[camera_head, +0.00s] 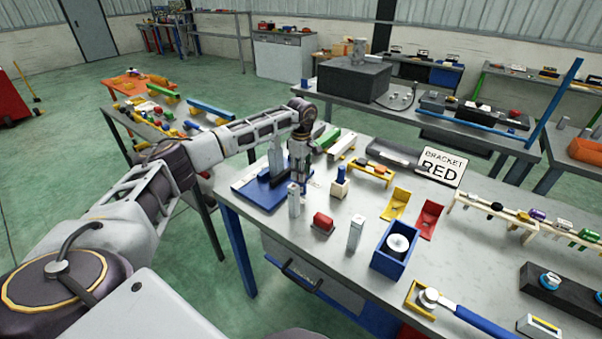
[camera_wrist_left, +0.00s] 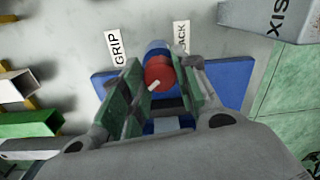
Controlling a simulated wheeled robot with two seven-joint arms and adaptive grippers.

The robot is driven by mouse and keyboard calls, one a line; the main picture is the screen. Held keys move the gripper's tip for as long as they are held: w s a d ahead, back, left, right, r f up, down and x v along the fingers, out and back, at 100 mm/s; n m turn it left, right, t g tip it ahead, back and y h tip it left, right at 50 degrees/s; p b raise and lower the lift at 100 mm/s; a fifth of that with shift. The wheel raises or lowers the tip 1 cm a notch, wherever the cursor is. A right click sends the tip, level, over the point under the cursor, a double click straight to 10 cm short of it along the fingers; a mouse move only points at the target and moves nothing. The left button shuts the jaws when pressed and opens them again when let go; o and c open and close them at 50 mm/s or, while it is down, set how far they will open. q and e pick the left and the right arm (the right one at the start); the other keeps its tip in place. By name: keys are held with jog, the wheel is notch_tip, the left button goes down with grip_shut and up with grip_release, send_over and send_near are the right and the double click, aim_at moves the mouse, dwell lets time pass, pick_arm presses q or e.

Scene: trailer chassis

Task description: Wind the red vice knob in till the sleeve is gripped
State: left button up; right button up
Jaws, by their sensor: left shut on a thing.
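The red vice knob (camera_wrist_left: 158,72) shows between the fingers of my left gripper (camera_wrist_left: 165,95) in the left wrist view, with a small white mark on its face. The gripper is shut on it. A blue round part (camera_wrist_left: 156,47) lies just beyond the knob. The blue vice base plate (camera_wrist_left: 104,82) is under the fingers; it also shows in the head view (camera_head: 252,196). In the head view my left gripper (camera_head: 299,183) points down at the vice, and the knob is hidden. I cannot make out the sleeve clearly. My right gripper is not in view.
White labels reading GRIP (camera_wrist_left: 116,48) and JACK (camera_wrist_left: 181,42) lie beside the vice. A blue bin (camera_head: 388,265) stands farther right.

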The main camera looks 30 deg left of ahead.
pick_arm(q)
jog(key=shift+a+m, duration=0.1)
jog(key=shift+m, duration=0.5)
jog(key=o, duration=1)
jog(key=shift+o, duration=0.2)
jog(key=shift+r, duration=0.15)
notch_tip(320, 180, up, 12)
jog(key=shift+w, duration=0.2)
dwell(0.5)
